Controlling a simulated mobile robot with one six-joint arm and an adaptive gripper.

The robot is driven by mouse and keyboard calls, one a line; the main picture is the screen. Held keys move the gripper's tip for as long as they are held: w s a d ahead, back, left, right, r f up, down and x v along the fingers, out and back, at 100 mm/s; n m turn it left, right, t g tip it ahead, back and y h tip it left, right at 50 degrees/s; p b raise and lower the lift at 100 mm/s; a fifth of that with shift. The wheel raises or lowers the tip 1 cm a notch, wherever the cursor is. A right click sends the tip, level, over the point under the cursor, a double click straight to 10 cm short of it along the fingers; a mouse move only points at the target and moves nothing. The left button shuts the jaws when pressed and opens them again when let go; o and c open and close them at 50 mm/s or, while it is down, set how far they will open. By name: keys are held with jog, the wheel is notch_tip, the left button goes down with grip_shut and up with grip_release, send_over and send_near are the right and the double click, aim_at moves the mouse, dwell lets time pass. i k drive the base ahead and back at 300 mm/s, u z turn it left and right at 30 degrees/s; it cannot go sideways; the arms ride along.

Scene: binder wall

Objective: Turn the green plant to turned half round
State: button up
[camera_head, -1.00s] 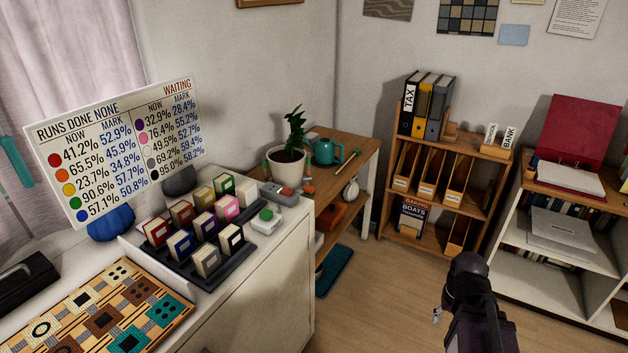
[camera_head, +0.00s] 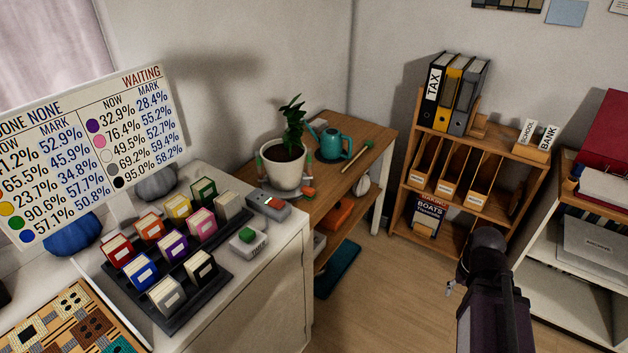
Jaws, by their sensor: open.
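The green plant (camera_head: 292,128) stands upright in a white round pot (camera_head: 284,172) with dark soil, on the near left part of a wooden side table. The pot rests on a pale round base (camera_head: 263,190). Small green-topped pieces stand close to both sides of the pot, and a small orange piece (camera_head: 308,193) lies at its front right. Part of my dark arm rises at the lower right, well apart from the plant. I cannot make out any gripper fingers. Nothing touches the plant's leaves.
A teal watering can (camera_head: 332,145) stands right of the plant, with a wooden-handled tool (camera_head: 357,156) beside it. A binder shelf (camera_head: 485,150) stands right.

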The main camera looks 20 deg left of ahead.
aim_at(284, 159)
jog(key=u, duration=0.1)
jog(key=i, duration=0.8)
jog(key=u, duration=0.7)
